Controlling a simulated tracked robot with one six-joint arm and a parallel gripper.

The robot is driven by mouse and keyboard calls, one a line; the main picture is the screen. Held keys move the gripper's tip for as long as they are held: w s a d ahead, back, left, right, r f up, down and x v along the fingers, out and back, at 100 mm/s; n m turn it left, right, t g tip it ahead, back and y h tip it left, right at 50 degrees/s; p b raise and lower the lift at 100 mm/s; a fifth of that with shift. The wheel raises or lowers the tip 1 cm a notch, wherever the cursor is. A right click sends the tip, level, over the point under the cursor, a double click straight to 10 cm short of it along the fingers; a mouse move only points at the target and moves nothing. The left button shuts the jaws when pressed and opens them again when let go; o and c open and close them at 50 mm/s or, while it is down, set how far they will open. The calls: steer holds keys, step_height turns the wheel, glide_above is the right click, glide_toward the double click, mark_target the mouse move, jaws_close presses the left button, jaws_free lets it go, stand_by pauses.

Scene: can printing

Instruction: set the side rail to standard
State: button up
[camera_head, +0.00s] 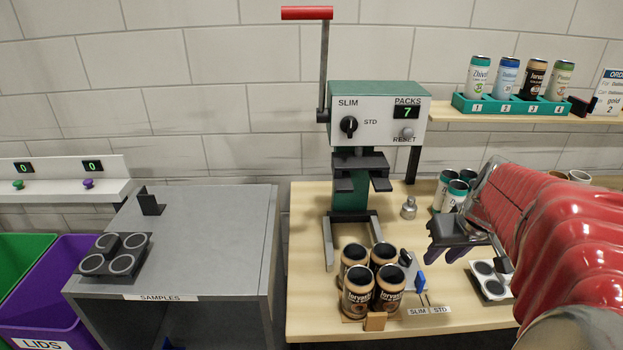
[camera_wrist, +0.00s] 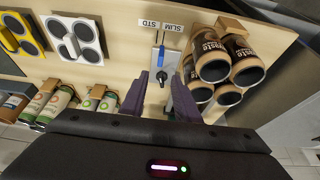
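The side rail is a grey plate (camera_head: 408,268) with a black knob (camera_head: 405,258) and a blue tab (camera_head: 420,281), right of several brown cans (camera_head: 357,290). A SLIM/STD label (camera_head: 428,310) lies in front of it, beside two short dark slots. I cannot tell which mark the rail stands at. In the wrist view, the blue tab (camera_wrist: 161,54) and black knob (camera_wrist: 162,76) lie between the purple fingers. My gripper (camera_head: 462,240) is open and empty above the table, right of the rail; it also shows in the wrist view (camera_wrist: 159,82).
The press (camera_head: 376,115) with a SLIM/STD dial (camera_head: 349,126) stands behind the cans. A white tray with round wells (camera_head: 490,280) is right of the rail. Teal-topped cans (camera_head: 448,188) and a metal fitting (camera_head: 409,207) stand further back. A grey samples bench (camera_head: 230,220) is at left.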

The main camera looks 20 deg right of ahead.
mark_target(422, 275)
steer(key=x, duration=1.3)
steer(key=shift+w+f, duration=0.2)
steer(key=shift+f, duration=0.15)
steer(key=shift+c, duration=0.6)
jaws_close()
